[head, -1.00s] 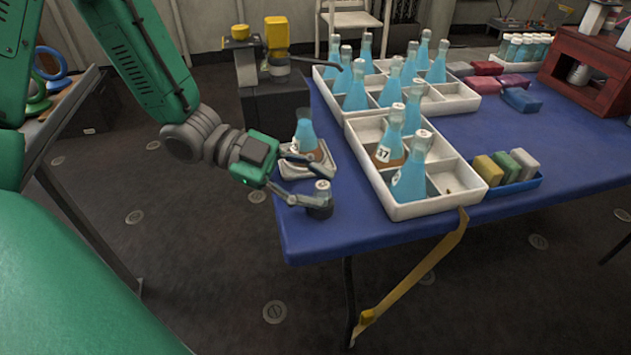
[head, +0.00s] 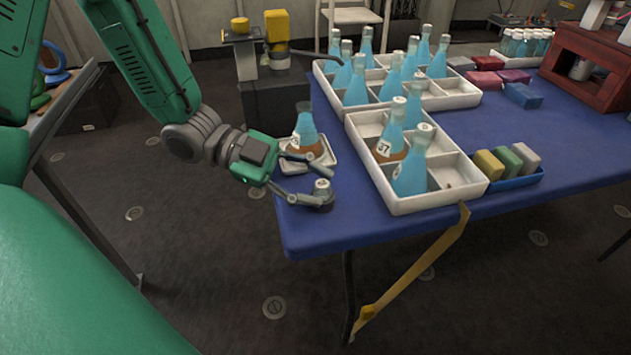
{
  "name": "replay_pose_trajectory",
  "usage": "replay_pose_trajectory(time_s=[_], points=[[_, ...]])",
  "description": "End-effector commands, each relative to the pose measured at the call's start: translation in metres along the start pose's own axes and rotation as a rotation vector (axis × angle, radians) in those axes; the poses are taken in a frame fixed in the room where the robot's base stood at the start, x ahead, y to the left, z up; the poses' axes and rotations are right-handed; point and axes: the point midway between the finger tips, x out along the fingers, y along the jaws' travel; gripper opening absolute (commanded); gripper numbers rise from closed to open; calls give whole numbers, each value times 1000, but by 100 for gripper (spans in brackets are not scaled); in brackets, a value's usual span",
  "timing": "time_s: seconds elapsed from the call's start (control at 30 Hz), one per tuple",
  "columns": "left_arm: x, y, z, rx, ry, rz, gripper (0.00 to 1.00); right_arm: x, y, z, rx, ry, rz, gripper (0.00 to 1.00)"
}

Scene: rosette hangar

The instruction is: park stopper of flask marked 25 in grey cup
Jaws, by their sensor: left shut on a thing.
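A blue flask (head: 305,128) with an orange-brown base stands without a visible stopper on a small white tray (head: 327,163) near the table's left edge. Its label is turned partly away and I cannot read the number. My right gripper is out of view.
A white divided crate (head: 428,203) with several stoppered flasks, one marked 37, stands right of the cup. Another flask crate (head: 465,101) is behind it. A blue tray (head: 519,181) holds coloured blocks. The blue table (head: 330,235) is bare in front of the cup.

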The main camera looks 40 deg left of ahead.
Motion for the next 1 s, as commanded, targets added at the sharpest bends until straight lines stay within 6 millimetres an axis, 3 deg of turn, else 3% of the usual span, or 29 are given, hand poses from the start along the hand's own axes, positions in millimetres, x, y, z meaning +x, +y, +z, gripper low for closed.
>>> replay_pose_trajectory(time_s=[0.2,0.23,0.27,0.53,0.6,1.0], points=[[0,2,4,-5,-10,6,9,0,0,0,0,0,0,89],[0,2,4,-5,-11,6,39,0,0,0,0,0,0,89],[0,2,4,-5,-11,6,49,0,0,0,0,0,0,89],[-1,2,3,-4,-8,5,53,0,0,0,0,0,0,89],[-1,2,3,-4,-7,4,73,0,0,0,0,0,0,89],[-1,0,-2,-3,-6,3,73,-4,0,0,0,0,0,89]])
